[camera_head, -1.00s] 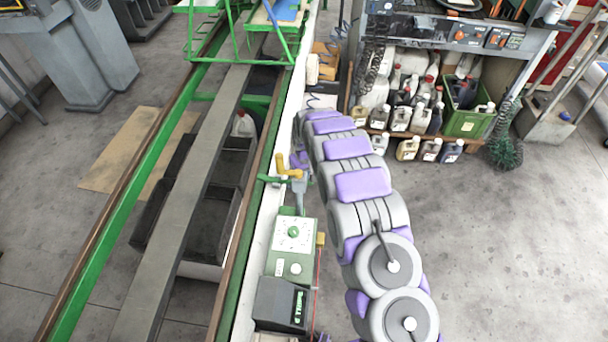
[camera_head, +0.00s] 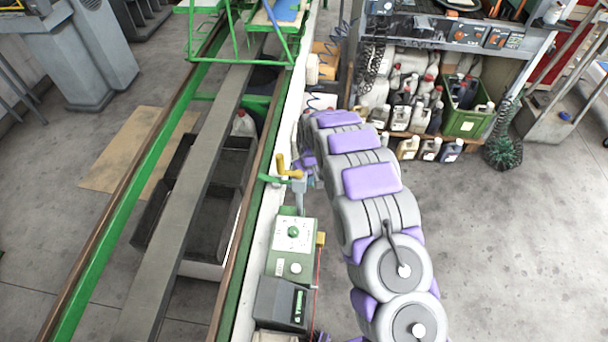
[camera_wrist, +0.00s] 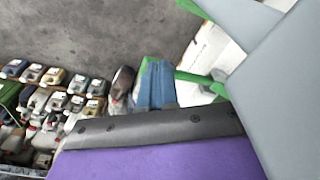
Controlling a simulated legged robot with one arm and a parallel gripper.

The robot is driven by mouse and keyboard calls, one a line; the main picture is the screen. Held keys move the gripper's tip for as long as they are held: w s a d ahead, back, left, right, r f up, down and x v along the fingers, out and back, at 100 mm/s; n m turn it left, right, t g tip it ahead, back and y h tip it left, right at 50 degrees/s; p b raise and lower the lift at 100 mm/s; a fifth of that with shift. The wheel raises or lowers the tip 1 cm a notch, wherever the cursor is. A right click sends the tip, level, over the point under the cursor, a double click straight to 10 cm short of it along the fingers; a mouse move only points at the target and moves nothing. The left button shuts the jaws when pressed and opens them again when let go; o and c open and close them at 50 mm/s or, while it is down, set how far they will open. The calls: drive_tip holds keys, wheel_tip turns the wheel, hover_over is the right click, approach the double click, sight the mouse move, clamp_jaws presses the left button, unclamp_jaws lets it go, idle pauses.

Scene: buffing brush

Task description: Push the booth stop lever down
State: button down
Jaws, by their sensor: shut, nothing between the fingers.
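A lever with a yellow-orange handle (camera_head: 290,172) stands on a green mount beside the long green and white rail, above the control box (camera_head: 292,240). I take it to be the booth stop lever. My gripper (camera_head: 306,160) is just right of the handle, partly hidden behind my grey and purple arm. It is shut and empty. I cannot tell whether it touches the lever. In the wrist view, my gripper's purple body and dark edge (camera_wrist: 150,128) fill the bottom. A blue block-like part and a green bar (camera_wrist: 198,82) show beyond them; the yellow handle does not show clearly.
A dark boxy unit (camera_head: 280,303) sits below the control box. The green-framed conveyor (camera_head: 195,190) runs along the left. A shelf with several bottles (camera_head: 425,118) and a green crate (camera_head: 468,122) stand at the back right.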

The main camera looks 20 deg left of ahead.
wheel_tip(320, 180, up, 17)
drive_tip(key=s+d+p, duration=0.1)
drive_tip(key=p, duration=0.1)
drive_tip(key=shift+d, duration=0.15)
idle(0.5)
drive_tip(key=s+d+r+m, duration=0.2)
drive_tip(key=s+d+r, duration=0.3)
drive_tip(key=d, duration=0.2)
drive_tip(key=s+d+r+m+g, duration=0.1)
drive_tip(key=s+d+r, duration=0.35)
drive_tip(key=d, duration=0.35)
drive_tip(key=s+d+r+m, duration=0.2)
drive_tip(key=s+d+r, duration=0.3)
drive_tip(key=d, duration=0.2)
drive_tip(key=s+d+m, duration=0.1)
drive_tip(key=s+d, duration=0.3)
drive_tip(key=s, duration=0.4)
drive_tip(key=s+d+r+m+g, duration=0.1)
drive_tip(key=s+d, duration=0.2)
drive_tip(key=s, duration=0.6)
drive_tip(key=s+d+r+m, duration=0.1)
drive_tip(key=s+d, duration=0.3)
drive_tip(key=s, duration=0.4)
drive_tip(key=shift+s+d+r+m+g+h, duration=0.2)
drive_tip(key=shift+d+m+g+h, duration=0.15)
drive_tip(key=shift+m, duration=0.25)
